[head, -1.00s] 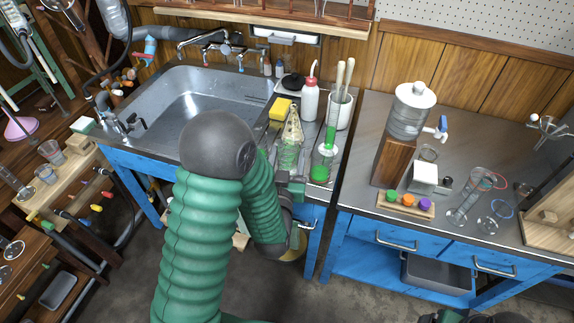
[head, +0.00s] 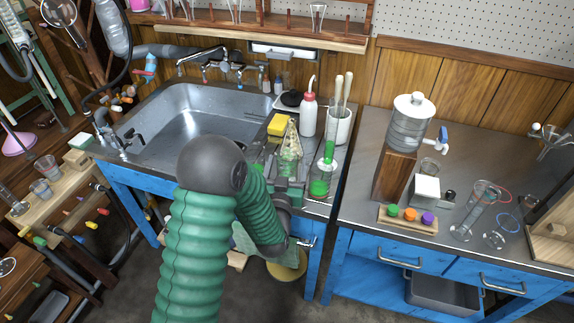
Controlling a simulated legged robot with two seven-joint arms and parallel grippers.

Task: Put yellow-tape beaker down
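My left gripper (head: 288,183) is at the front of the drainboard, right of the sink, its arm coming up from below. Its grey fingers are beside a clear glass vessel (head: 290,155), which may be the beaker; it stands in front of the bottle brush. The vessel's lower part is hidden by the gripper, and I cannot make out yellow tape on it. Whether the fingers grip it or stand apart is unclear. My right gripper is out of view.
A yellow sponge (head: 281,125), a white wash bottle (head: 308,114) and a white brush pot (head: 340,126) stand behind. The sink (head: 190,118) is left; the right bench (head: 365,205) has bare steel at its front left.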

